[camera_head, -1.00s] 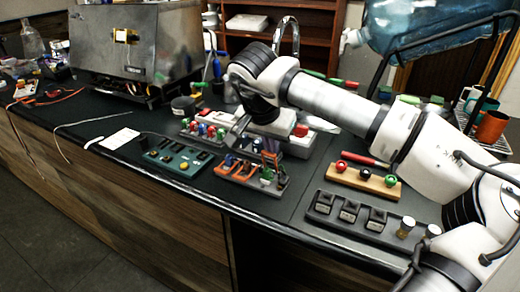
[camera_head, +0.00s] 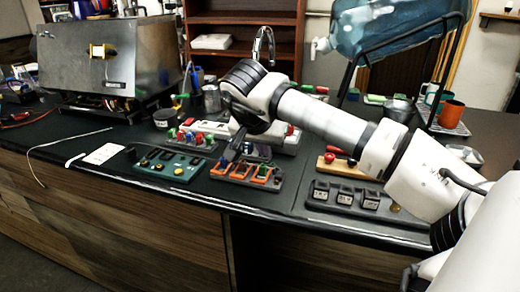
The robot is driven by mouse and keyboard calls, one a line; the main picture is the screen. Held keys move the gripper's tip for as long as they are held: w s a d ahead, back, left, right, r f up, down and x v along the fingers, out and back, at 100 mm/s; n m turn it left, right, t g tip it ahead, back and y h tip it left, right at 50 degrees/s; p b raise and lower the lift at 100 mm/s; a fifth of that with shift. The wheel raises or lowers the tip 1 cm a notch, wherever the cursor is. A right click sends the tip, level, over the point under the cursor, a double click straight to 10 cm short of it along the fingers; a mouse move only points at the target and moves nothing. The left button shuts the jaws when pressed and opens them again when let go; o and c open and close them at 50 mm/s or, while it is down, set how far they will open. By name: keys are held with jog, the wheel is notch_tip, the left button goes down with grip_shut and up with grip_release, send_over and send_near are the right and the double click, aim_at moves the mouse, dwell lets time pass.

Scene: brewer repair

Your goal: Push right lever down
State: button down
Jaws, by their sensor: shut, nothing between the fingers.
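A dark panel with orange-framed levers (camera_head: 245,175) lies near the front edge of the counter, in the middle of the head view. Its right lever (camera_head: 261,174) is at the panel's right end, with some green beside it; whether it is up or down is too small to tell. My gripper (camera_head: 224,162) is shut and empty, pointing down at the left part of this panel, left of the right lever. Whether its tips touch the panel cannot be told. My wrist hides part of the counter behind the panel.
A green panel with a yellow knob (camera_head: 179,170) lies to the left. A board with coloured knobs (camera_head: 192,139) is behind. A board with black switches (camera_head: 345,198) and a wooden strip with red knobs (camera_head: 340,167) lie to the right. A metal brewer (camera_head: 110,60) stands at back left.

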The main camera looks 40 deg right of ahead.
aim_at(259, 180)
jog(key=shift+w+d+f, duration=0.3)
jog(key=shift+w+d, duration=0.1)
jog(key=p+v, duration=0.3)
jog(key=v, duration=0.4)
jog(key=shift+a+r, duration=0.2)
jog(key=shift+r, duration=0.05)
dwell(0.5)
